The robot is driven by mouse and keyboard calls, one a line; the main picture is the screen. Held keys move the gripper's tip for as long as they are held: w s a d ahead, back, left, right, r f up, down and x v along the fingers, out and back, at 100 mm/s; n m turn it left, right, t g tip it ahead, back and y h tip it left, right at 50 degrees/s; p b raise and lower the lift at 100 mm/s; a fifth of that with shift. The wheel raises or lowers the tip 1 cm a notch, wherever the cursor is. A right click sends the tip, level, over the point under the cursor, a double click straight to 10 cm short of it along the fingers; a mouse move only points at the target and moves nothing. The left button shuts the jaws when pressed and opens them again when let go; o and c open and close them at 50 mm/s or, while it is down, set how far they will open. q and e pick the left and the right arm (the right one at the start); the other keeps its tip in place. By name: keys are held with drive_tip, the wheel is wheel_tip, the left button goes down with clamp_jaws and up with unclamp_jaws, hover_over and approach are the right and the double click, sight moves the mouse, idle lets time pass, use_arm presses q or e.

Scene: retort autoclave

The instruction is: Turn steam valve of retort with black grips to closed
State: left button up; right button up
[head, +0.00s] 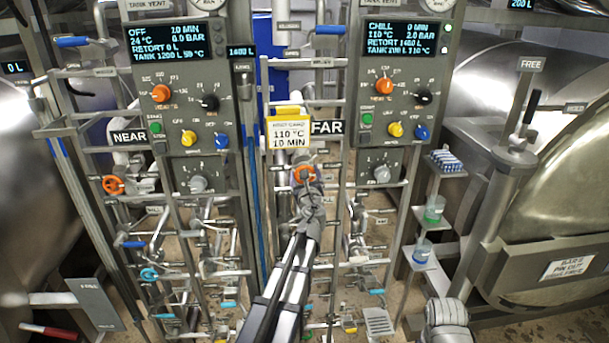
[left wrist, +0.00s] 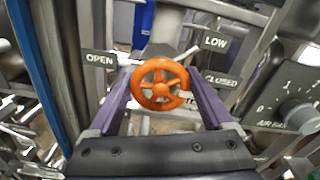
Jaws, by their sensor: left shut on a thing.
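The steam valve is an orange handwheel (head: 304,174) with spokes, on the pipework below the FAR sign. It fills the middle of the left wrist view (left wrist: 160,87). My left gripper (head: 305,182) is shut on it, with one purple finger on each side of the rim in the wrist view. An OPEN plate (left wrist: 99,59) is left of the wheel; a CLOSED plate (left wrist: 221,80) is right of it, under a LOW plate (left wrist: 215,41). I cannot tell a pointer's position. A black grip (head: 532,106) stands by the right retort (head: 560,170). My right gripper is out of view.
The far panel (head: 395,100) and near panel (head: 180,100) carry coloured knobs. A yellow-topped card (head: 289,130) hangs just above my left gripper. Another orange handwheel (head: 113,185) is at left, below NEAR. Pipes and uprights crowd both sides.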

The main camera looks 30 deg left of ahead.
use_arm(q)
drive_tip(key=shift+s, duration=0.1)
idle(0.5)
drive_tip(key=o, duration=1.1)
drive_tip(key=shift+o, duration=0.2)
drive_tip(key=shift+d, duration=0.1)
drive_tip(key=v, duration=0.7)
drive_tip(key=shift+s+d, duration=0.2)
drive_tip(key=shift+s, duration=0.1)
